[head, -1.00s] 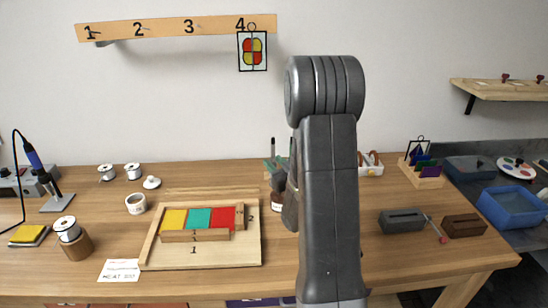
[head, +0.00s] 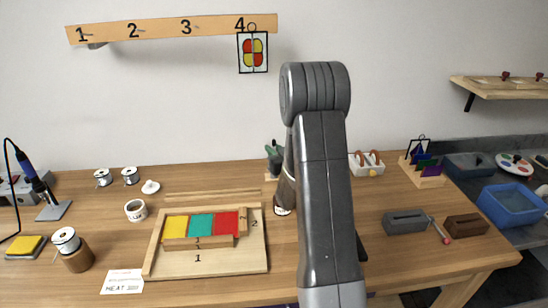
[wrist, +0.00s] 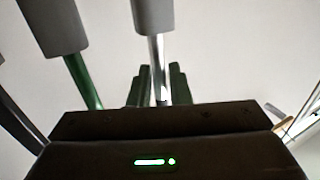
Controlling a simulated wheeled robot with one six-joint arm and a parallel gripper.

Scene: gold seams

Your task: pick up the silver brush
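In the wrist view, the silver brush (wrist: 157,60) shows as a shiny shaft below a thick grey end. My gripper (wrist: 159,88) has its two dark green fingers close on either side of the shaft, with almost no gap, and looks shut on it. The shaft's lower end is hidden behind the gripper body. A green brush (wrist: 84,80) with a similar grey end stands to the left, apart from the fingers. In the head view my arm hides the gripper and most of the brushes; part of a jar (head: 284,195) shows beside the arm.
A wooden frame (head: 160,258) with coloured glass pieces lies left of the jar. A white holder (head: 368,168) and grey and brown blocks stand to the right on the table (head: 400,265). A stained-glass panel (head: 252,52) hangs from the wall rail (head: 160,30).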

